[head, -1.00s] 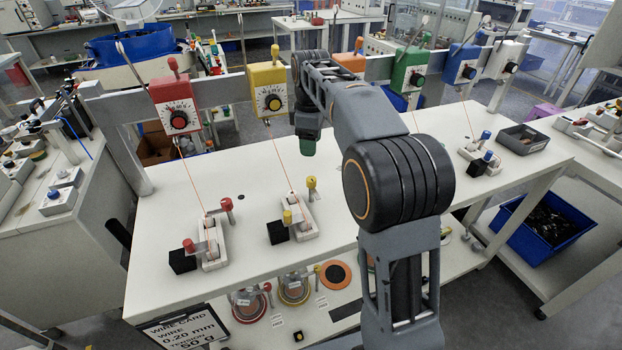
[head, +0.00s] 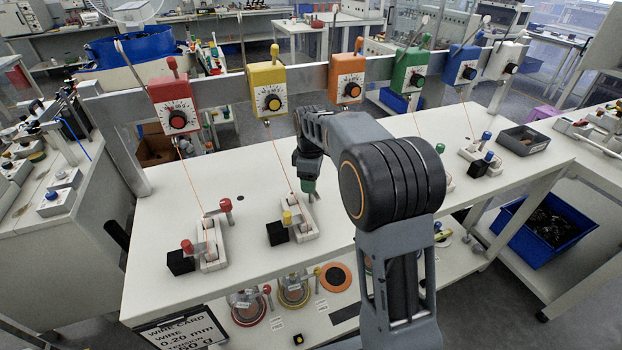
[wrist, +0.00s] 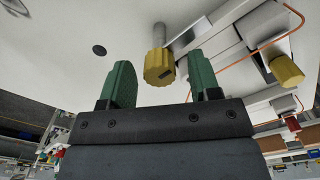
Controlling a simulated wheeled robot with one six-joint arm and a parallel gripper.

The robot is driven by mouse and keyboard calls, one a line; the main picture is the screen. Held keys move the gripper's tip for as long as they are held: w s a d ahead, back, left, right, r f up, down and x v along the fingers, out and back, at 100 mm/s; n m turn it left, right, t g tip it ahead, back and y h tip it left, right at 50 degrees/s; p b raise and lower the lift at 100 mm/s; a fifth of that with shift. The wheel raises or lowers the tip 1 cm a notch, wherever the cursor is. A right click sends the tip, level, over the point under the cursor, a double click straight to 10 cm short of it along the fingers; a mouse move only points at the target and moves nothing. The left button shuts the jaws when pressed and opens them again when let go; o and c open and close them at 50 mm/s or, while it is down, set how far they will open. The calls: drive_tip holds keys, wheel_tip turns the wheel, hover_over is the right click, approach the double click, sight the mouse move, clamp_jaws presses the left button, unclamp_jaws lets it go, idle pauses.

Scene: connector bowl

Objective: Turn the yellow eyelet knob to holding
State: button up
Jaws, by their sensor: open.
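The yellow station's white fixture (head: 304,230) stands on the bench below the yellow tension box (head: 268,92), with a thin orange wire running down to it. In the wrist view, one yellow knob (wrist: 158,67) on a grey stem appears between my gripper's green fingers, with gaps on both sides. A second yellow knob (wrist: 286,71) is to the right; it also shows in the head view (head: 287,218). I cannot tell from the pictures which is the eyelet knob. My gripper (head: 311,190) is open above the fixture's far end and hides the first knob in the head view.
A black block (head: 277,233) sits beside the fixture. The red station's fixture (head: 211,243) is to the left, and the orange wire (wrist: 270,45) passes close to the knobs. A row of coloured tension boxes lines the rail behind. Bare bench lies between the red and yellow stations.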

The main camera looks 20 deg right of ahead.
drive_tip(key=c, duration=0.9)
drive_tip(key=shift+m, duration=0.3)
drive_tip(key=m+p, duration=0.1)
drive_tip(key=m, duration=0.2)
drive_tip(key=shift+r+m+p, duration=0.1)
drive_tip(key=shift+m+p, duration=0.2)
drive_tip(key=shift+m, duration=0.1)
drive_tip(key=m+p, duration=0.1)
drive_tip(key=m, duration=0.3)
drive_tip(key=shift+m, duration=0.3)
drive_tip(key=m, duration=0.4)
drive_tip(key=shift+p, duration=0.4)
drive_tip(key=shift+d+m, duration=0.1)
drive_tip(key=shift+m, duration=2.3)
